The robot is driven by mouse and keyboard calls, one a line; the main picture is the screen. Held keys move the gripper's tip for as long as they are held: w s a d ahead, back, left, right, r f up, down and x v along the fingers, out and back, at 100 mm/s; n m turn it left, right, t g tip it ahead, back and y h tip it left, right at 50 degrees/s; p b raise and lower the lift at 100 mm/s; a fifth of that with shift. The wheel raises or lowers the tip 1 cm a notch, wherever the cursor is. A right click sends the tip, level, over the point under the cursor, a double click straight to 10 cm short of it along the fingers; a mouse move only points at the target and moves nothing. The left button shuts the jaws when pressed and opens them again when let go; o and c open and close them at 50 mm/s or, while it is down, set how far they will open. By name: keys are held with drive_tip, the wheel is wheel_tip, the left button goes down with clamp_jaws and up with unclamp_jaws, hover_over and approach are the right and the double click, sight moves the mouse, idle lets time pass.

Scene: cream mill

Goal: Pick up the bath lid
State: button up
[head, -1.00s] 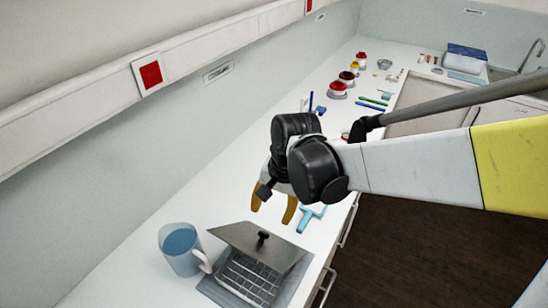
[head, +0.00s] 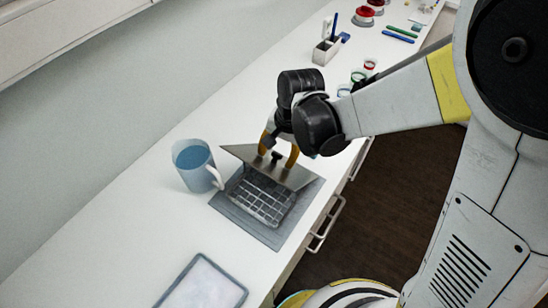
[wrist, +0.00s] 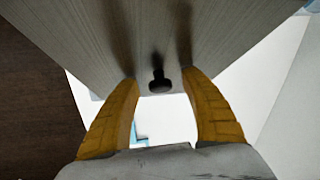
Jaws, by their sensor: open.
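The bath lid (head: 299,179) is a flat grey plate with a black knob (head: 276,156). It sits tilted on the grey bath (head: 236,202), leaving the gridded inside (head: 262,197) partly uncovered. My gripper (head: 279,151) is at the lid, its two orange fingers apart. In the wrist view, the lid (wrist: 80,30) fills the top and the knob (wrist: 159,80) lies between the open fingertips (wrist: 160,79), with a gap on each side. I cannot tell whether the fingertips touch the lid.
A blue-grey mug (head: 196,168) with blue contents stands close left of the bath. A framed pale tray (head: 203,285) lies at the front. A white holder (head: 325,50) with pens and several small jars stand farther back. The counter's front edge with drawer handles is right of the bath.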

sight(277, 154)
clamp_jaws()
drive_tip(key=shift+r, duration=0.15)
drive_tip(key=shift+r, duration=0.3)
drive_tip(key=r, duration=0.1)
drive_tip(key=r+p, duration=0.1)
drive_tip(key=r, duration=0.2)
drive_tip(key=shift+s+d+p, duration=0.1)
drive_tip(key=shift+d+p, duration=0.25)
drive_tip(key=shift+p, duration=0.05)
drive_tip(key=s+d+r+p, duration=0.3)
drive_tip(key=d+r+p, duration=0.4)
drive_tip(key=d+r, duration=0.3)
drive_tip(key=shift+d+r, duration=0.25)
drive_tip(key=shift+r, duration=0.8)
